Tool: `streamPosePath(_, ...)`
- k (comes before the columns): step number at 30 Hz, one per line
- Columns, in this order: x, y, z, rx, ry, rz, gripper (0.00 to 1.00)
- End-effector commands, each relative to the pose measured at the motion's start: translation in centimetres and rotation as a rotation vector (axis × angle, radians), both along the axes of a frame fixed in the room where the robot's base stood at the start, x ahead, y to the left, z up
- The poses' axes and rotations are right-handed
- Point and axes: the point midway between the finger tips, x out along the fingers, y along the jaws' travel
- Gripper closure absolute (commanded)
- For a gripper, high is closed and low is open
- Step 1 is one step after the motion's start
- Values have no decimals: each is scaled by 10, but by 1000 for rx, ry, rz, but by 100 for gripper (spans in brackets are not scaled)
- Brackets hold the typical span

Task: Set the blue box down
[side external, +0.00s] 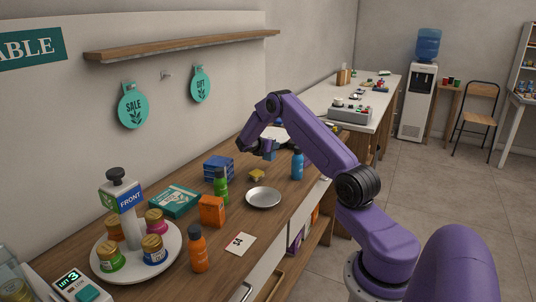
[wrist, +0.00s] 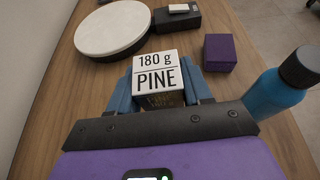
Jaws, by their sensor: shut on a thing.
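My gripper (side external: 268,154) is above the wooden counter, shut on a small box (wrist: 156,72) with a white top label reading "180 g PINE". The box sits between my blue fingers (wrist: 160,92) in the wrist view; its near face looks dark and gold. In the side external view, a small blue shape hangs at the gripper, and I cannot tell box from finger there. Other dark blue boxes (side external: 218,168) stand stacked on the counter to the left of the gripper. The gap between the held box and the counter is hard to judge.
A blue bottle (side external: 297,166) stands close to the right of the gripper; it also shows in the wrist view (wrist: 280,90). The wrist view has a white round plate (wrist: 113,28), a black device (wrist: 178,18) and a purple box (wrist: 220,52).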

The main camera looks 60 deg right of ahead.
Motion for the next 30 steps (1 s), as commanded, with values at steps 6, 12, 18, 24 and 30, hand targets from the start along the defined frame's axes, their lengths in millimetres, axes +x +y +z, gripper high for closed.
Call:
streamPosePath(6, 7, -7, -10, -2, -1, 0, 88)
streamPosePath(12, 10, -9, -31, -1, 3, 0, 88)
streamPosePath(18, 10, -9, -45, -3, 0, 1, 88)
streamPosePath(24, 10, -9, -45, -3, -1, 1, 88)
streamPosePath(30, 10, -9, -48, -1, 0, 1, 44)
